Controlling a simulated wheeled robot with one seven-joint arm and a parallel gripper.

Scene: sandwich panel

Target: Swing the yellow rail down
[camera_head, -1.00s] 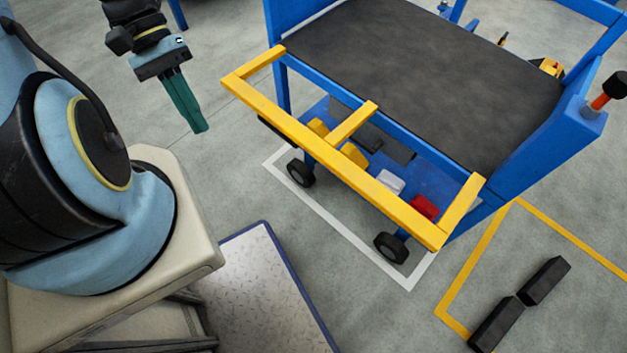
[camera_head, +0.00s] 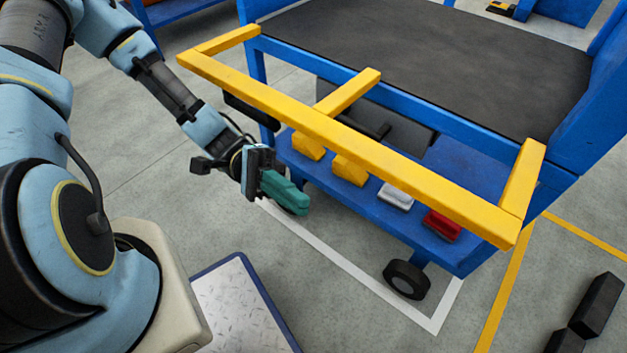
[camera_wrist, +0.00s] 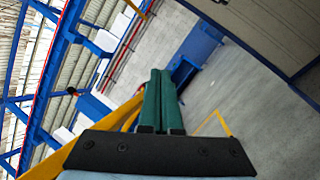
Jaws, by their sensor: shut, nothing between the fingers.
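The yellow rail (camera_head: 290,122) is a frame with a long front bar and three arms reaching back to the blue cart (camera_head: 446,122). It stands out from the edge of the cart's dark top, roughly level with it. My gripper (camera_head: 304,201), with green fingers, is shut and empty, in front of the cart and below the rail's front bar in the head view. In the wrist view the closed green fingers (camera_wrist: 157,75) point ahead, and the yellow rail (camera_wrist: 75,155) runs close along their left side. I cannot tell if they touch.
The lower shelf (camera_head: 310,170) holds yellow, white and red items. Black wheels (camera_head: 407,279) stand under the cart. A metal plate (camera_head: 235,308) with a blue edge lies in front of my base. Dark blocks (camera_head: 597,305) lie on the floor at right.

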